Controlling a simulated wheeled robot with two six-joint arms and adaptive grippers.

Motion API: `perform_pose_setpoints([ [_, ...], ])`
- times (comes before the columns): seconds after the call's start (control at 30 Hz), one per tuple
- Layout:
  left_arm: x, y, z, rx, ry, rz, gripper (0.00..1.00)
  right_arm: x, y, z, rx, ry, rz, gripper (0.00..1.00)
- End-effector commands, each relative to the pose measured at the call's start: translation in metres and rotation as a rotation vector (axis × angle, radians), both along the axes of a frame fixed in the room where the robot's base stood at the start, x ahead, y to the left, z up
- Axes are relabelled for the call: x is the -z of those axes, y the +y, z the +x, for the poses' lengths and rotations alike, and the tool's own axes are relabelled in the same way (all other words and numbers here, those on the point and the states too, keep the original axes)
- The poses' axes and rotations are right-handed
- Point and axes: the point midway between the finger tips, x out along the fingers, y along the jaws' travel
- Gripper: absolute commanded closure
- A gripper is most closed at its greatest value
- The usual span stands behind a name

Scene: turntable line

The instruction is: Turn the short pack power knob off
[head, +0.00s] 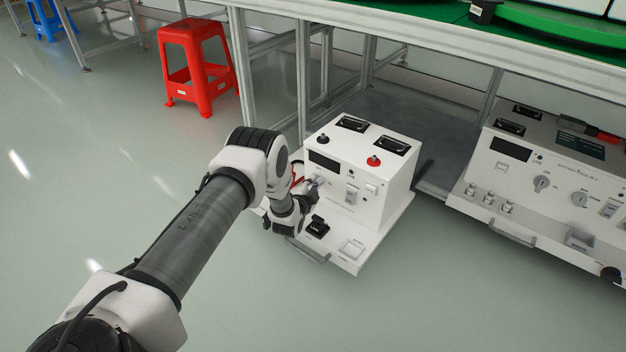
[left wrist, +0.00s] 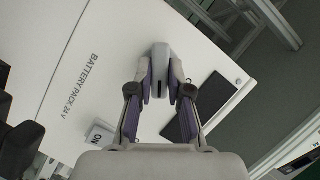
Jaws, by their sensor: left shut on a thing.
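The short battery pack (head: 382,215) is a white box standing low at the front of the table frame. Its front face has a dark display, a rocker switch and a small panel. My left gripper (head: 313,186) is at the left part of this face, and the arm partly hides it. In the left wrist view, the gripper (left wrist: 161,88) is shut on a grey knob (left wrist: 160,58), with one finger on each side. The panel there reads BATTERY PACK 24 V, and a white ON piece (left wrist: 99,133) lies to the left. My right gripper is not in view.
A longer white pack (head: 560,190) with knobs and sockets stands at the right. The table edge (head: 440,45) and its metal legs are above and behind. A red stool (head: 197,60) stands at the back left. The floor in front is clear.

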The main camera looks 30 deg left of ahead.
Motion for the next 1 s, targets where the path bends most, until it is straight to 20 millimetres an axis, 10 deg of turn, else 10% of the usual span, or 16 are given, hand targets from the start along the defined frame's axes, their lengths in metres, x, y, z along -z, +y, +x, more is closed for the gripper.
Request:
perform_pose_setpoints([
  [1.0,-0.002,0.006,0.001,0.001,0.069,-0.878,1.0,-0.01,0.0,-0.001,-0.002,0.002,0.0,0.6],
])
